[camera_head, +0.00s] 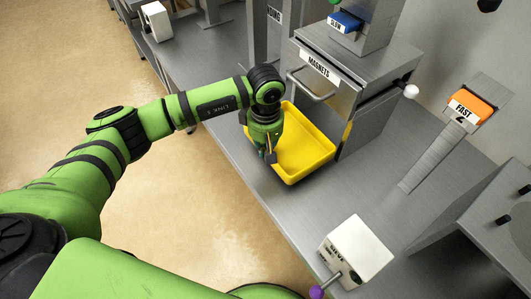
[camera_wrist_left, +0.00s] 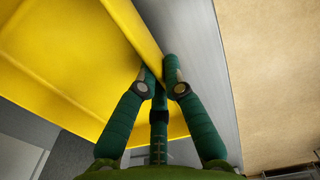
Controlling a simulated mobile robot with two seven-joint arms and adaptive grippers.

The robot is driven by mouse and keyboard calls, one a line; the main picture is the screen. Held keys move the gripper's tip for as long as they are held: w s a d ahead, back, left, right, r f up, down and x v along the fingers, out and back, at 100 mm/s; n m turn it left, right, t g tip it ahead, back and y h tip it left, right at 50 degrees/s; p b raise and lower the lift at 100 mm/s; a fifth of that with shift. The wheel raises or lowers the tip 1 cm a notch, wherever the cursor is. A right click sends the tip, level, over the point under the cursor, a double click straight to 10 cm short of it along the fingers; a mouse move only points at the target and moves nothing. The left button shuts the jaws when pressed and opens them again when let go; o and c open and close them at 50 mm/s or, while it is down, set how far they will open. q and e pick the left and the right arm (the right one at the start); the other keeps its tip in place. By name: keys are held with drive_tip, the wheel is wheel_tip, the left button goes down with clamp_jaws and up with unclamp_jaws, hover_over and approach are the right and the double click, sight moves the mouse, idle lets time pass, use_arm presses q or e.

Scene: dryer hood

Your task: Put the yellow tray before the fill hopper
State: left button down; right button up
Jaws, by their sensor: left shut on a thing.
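The yellow tray (camera_head: 306,147) is on or just above the grey metal bench, in front of the metal cabinet labelled MAGNETS. My left gripper (camera_head: 270,152) comes down at the tray's left side and is shut on its wall. In the left wrist view the two green fingers (camera_wrist_left: 163,85) pinch the edge of the yellow tray (camera_wrist_left: 75,60). The tray looks empty. I cannot tell whether its bottom touches the bench. No fill hopper can be named for certain. My right gripper does not show.
The MAGNETS cabinet (camera_head: 320,70) with a bar handle stands right behind the tray. A white SIEVE box (camera_head: 358,247) with a purple knob sits nearer on the bench (camera_head: 240,145). An orange FAST switch (camera_head: 472,107) is at the right. The bench between tray and SIEVE box is clear.

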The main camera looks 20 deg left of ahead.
use_arm(q)
wheel_tip(320, 180, down, 3)
drive_tip(key=shift+f+p, duration=0.1)
drive_tip(key=shift+p, duration=0.2)
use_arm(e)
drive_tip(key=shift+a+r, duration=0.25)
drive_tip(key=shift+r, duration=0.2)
use_arm(q)
drive_tip(key=shift+f+b, duration=0.15)
drive_tip(key=shift+b, duration=0.15)
drive_tip(key=c, duration=1.4)
unclamp_jaws()
drive_tip(key=shift+o, duration=0.2)
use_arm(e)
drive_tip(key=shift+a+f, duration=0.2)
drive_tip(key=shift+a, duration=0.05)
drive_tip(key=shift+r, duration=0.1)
use_arm(q)
drive_tip(key=shift+r+p, duration=0.35)
drive_tip(key=shift+r+b, duration=1.3)
drive_tip(key=shift+r, duration=4.6)
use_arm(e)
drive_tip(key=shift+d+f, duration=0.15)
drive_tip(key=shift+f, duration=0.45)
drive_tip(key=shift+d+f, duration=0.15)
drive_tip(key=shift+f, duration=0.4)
